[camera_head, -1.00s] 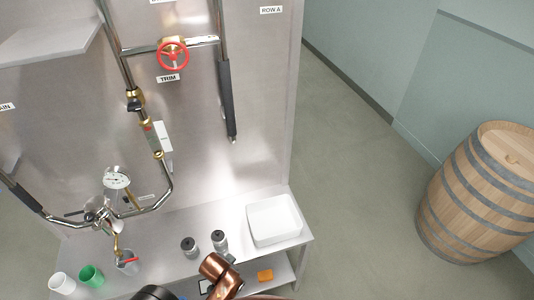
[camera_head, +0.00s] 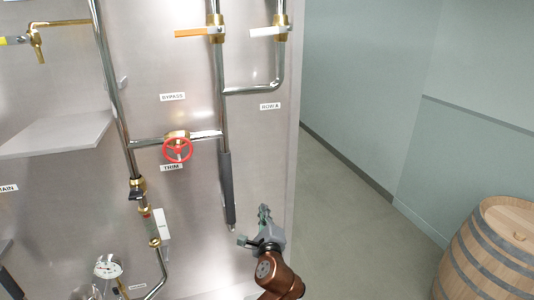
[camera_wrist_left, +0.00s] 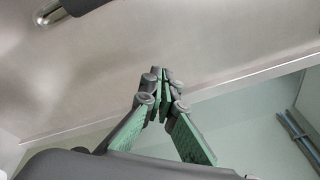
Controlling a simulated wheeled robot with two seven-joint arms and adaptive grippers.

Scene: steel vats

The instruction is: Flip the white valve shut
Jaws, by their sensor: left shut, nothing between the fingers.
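The white valve lever (camera_head: 268,31) is at the top of the head view, on a brass body (camera_head: 282,22) on the right-hand vertical pipe. The lever lies level and points left, across the pipe. My left gripper (camera_head: 264,213) is well below it, in front of the panel's right edge, with its fingers pointing up. In the left wrist view its green-padded fingers (camera_wrist_left: 161,82) are together at the tips with nothing held. The white lever does not show in the wrist view. My right gripper is out of view.
An orange lever valve (camera_head: 194,32) sits left of the white one. A red handwheel (camera_head: 178,150) labelled TRIM and a dark-sleeved pipe (camera_head: 227,190) are lower. A shelf (camera_head: 55,135) juts out left. A barrel (camera_head: 490,255) stands right; the floor between is clear.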

